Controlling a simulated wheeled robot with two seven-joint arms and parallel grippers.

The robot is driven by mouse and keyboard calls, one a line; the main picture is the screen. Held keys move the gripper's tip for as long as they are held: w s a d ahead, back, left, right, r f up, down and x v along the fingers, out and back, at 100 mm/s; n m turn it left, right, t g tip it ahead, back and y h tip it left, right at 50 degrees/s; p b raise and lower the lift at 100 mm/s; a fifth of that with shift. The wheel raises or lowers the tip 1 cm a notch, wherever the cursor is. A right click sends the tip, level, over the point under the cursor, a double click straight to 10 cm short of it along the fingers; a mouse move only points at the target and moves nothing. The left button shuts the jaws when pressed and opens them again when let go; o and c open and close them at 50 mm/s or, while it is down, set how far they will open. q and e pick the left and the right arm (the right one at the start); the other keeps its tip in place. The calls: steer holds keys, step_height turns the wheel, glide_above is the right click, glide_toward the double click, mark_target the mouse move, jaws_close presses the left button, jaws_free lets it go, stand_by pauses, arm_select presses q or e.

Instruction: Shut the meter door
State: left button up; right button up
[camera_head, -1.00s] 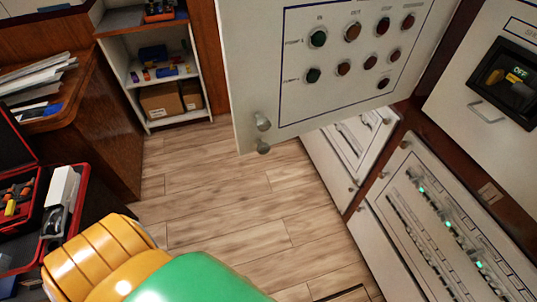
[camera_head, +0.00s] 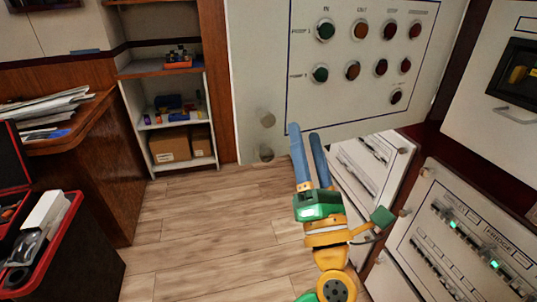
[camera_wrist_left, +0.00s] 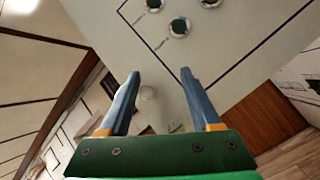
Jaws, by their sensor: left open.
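A pale panel door (camera_head: 270,75) with rows of green, brown, red and black round buttons stands swung out from the cabinets, and I take it for the meter door. It also shows ahead in the wrist view (camera_wrist_left: 225,45). Contact cannot be told.
White breaker cabinets (camera_head: 470,235) with lit green switches line the right. A pale panel with a dark display window (camera_head: 518,75) is above them. A wooden desk (camera_head: 95,150) and red toolbox (camera_head: 62,235) stand left, a shelf (camera_head: 145,130) behind. Wooden floor (camera_head: 200,220) is open between.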

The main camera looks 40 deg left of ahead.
mark_target(269, 122)
arm_select(q)
steer(key=a+n+g, duration=0.1)
steer(key=a+n, duration=0.1)
steer(key=a+r+n+g+p, duration=0.1)
steer(key=a+n, duration=0.1)
steer(key=a, duration=0.1)
steer(key=a+r+n+g, duration=0.1)
steer(key=a+n, duration=0.1)
steer(key=n, duration=0.1)
steer(key=shift+a+g+p, duration=0.25)
steer(key=shift+g+p, duration=0.05)
steer(key=shift+p, duration=0.1)
steer(key=shift+w+a, duration=0.35)
steer(key=shift+a, duration=0.05)
jaws_close()
arm_select(e)
steer(key=shift+f, duration=0.2)
steer(key=shift+s, duration=0.1)
